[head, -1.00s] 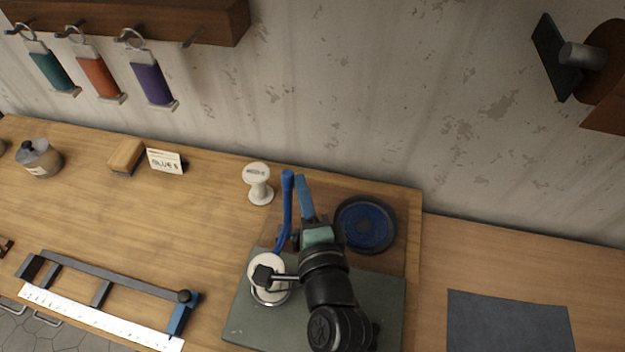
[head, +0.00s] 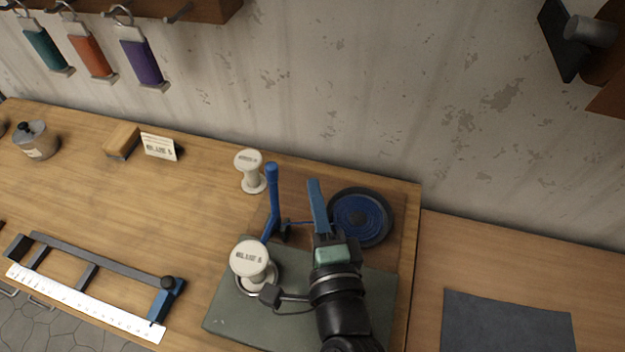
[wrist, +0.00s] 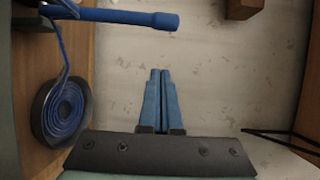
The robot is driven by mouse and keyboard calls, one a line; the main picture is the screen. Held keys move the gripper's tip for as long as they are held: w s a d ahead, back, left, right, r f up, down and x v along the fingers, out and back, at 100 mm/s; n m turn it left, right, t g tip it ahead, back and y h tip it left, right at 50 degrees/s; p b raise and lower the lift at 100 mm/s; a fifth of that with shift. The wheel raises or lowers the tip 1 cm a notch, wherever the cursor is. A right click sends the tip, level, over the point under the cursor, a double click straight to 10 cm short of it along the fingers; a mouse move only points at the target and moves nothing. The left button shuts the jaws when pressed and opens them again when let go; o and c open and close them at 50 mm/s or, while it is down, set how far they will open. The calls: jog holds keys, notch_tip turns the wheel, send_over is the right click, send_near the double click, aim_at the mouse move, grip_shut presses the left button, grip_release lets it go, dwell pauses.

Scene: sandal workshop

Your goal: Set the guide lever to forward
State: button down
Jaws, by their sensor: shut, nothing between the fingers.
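The guide lever (head: 272,200) is a blue bar with a thick round end. It stands roughly upright beside a dark bracket on the brown board. In the wrist view the lever (wrist: 120,16) crosses the upper left. My gripper (head: 314,182) is just right of the lever with a visible gap between them. Its blue fingers (wrist: 160,75) are together and hold nothing. A blue strip runs from the lever's bracket to a blue coil on a dark round reel (head: 385,232), behind and right of my gripper. The lever's foot is partly hidden by a white spool.
The white-topped spool (head: 251,257) stands on the green-grey plate (head: 225,318) left of my arm. Another spool (head: 250,170) stands behind it, near the wall. A ruler frame (head: 85,300) lies at left. A dark sheet (head: 505,325) lies at right.

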jog(key=s, duration=0.2)
jog(key=s+b, duration=0.1)
jog(key=s, duration=0.2)
jog(key=shift+s+d+r+b, duration=0.2)
jog(key=shift+s+r+b, duration=0.1)
jog(key=shift+s, duration=0.05)
jog(key=shift+d, duration=0.1)
